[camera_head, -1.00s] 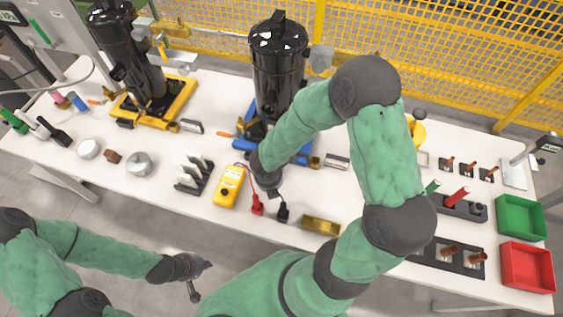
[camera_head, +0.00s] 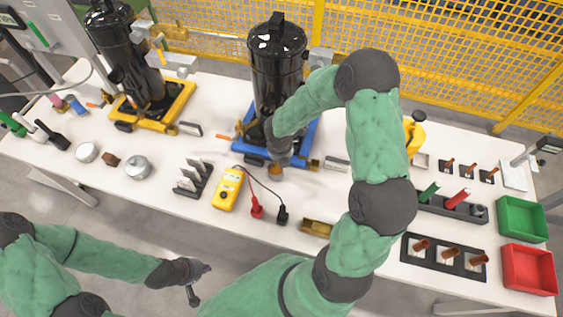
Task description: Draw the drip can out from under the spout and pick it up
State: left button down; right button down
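A small can with an orange-brown top (camera_head: 275,172), which looks like the drip can, sits at the front edge of the blue pallet (camera_head: 309,137) under the black compressor (camera_head: 277,75). The spout above it is hidden behind my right arm. My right gripper (camera_head: 277,163) is right at the can, seen from behind. Its fingers are mostly hidden, so I cannot tell whether they are around the can or just beside it. My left gripper (camera_head: 200,281) is open and empty, in front of the table's near edge.
A yellow meter (camera_head: 228,188) with red and black leads lies just left and in front of the can. A brass-coloured tray (camera_head: 317,228) lies front right. A second compressor stands on a yellow pallet (camera_head: 181,95) at left. Green (camera_head: 520,217) and red (camera_head: 528,269) bins are at far right.

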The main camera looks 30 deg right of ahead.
jog(key=shift+s+a+f+b, duration=0.15)
jog(key=shift+f+b, duration=0.2)
jog(key=shift+f, duration=0.45)
jog(key=shift+s+a+f, duration=0.1)
jog(key=shift+s+a, duration=0.05)
jog(key=shift+a, duration=0.1)
jog(key=s+a+b, duration=0.1)
jog(key=s+a, duration=0.3)
jog(key=shift+a+b, duration=0.25)
jog(key=shift+b, duration=0.15)
